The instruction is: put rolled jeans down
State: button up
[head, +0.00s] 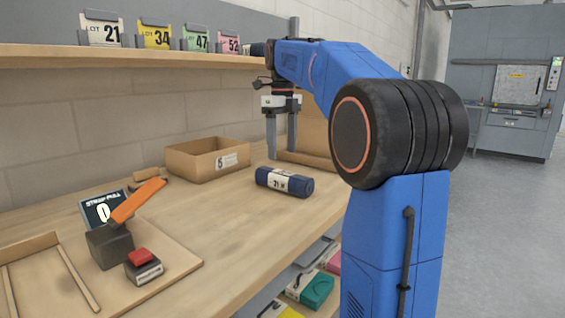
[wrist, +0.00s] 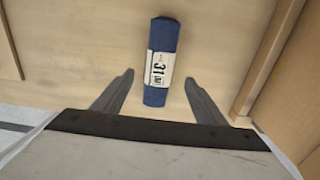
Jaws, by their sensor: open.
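The rolled jeans (head: 284,182) are a dark blue roll with a white label band, lying on the wooden workbench (head: 215,215). In the wrist view the roll (wrist: 165,35) lies ahead of and partly between the fingers, its label reading 31. My gripper (head: 281,155) is open and points down above the bench, behind the roll in the head view. In the wrist view my gripper (wrist: 160,83) has its two fingers spread wide on either side of the roll's near end, with gaps on both sides. Whether any finger touches the roll cannot be told, but none appears to.
A cardboard box (head: 208,160) stands left of the roll. A larger carton (head: 312,137) is behind my gripper. A shelf (head: 130,56) with lot cards runs above. A lever device (head: 112,240) and a red-topped block (head: 142,264) occupy the front left. Bare bench surrounds the roll.

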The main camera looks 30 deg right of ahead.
jog(key=shift+r, duration=1.35)
jog(key=shift+s, duration=0.1)
